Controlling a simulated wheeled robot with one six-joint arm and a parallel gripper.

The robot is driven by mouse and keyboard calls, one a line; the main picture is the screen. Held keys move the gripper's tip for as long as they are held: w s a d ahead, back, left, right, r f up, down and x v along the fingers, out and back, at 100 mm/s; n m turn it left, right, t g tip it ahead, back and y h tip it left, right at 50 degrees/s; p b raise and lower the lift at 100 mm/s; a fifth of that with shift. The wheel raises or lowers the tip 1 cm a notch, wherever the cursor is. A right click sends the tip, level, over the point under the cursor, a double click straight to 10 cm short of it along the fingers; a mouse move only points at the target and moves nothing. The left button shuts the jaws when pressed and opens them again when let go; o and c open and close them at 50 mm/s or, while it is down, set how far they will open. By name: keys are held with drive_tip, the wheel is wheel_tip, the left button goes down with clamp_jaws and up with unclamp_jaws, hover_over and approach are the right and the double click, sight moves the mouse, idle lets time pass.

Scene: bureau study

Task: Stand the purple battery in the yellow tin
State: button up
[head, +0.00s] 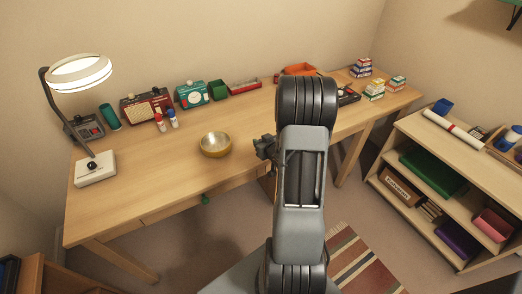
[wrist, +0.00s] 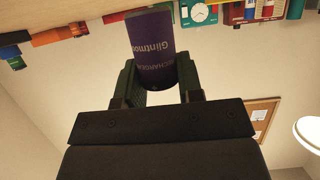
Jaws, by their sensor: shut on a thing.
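The purple battery (wrist: 152,42), a cylinder with pale lettering, is between the two fingers of my gripper (wrist: 157,78) in the wrist view. My gripper is shut on it. In the head view my gripper (head: 265,147) is small and partly behind my arm, just right of the tin, and I cannot make out the battery there. The yellow tin (head: 216,151) is a round, open, shallow-looking vessel on the desk. The part of its inside that shows looks empty. I cannot make out the tin in the wrist view.
The wooden desk (head: 120,200) has free room around the tin. Small red and blue bottles (head: 166,121) stand behind it to the left. A lamp (head: 82,75) stands at the far left, radios and boxes (head: 193,94) along the wall. A shelf (head: 400,150) is at right.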

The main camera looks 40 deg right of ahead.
drive_tip(key=shift+w+f+b, duration=0.15)
drive_tip(key=shift+f+b, duration=0.7)
drive_tip(key=shift+f, duration=0.85)
drive_tip(key=shift+f, duration=0.1)
drive_tip(key=shift+f+b, duration=0.15)
drive_tip(key=shift+b, duration=0.15)
drive_tip(key=o, duration=1)
drive_tip(key=shift+c, duration=0.2)
drive_tip(key=shift+r+p, duration=0.25)
drive_tip(key=shift+p, duration=0.05)
drive_tip(key=p+v, duration=0.7)
drive_tip(key=v, duration=0.5)
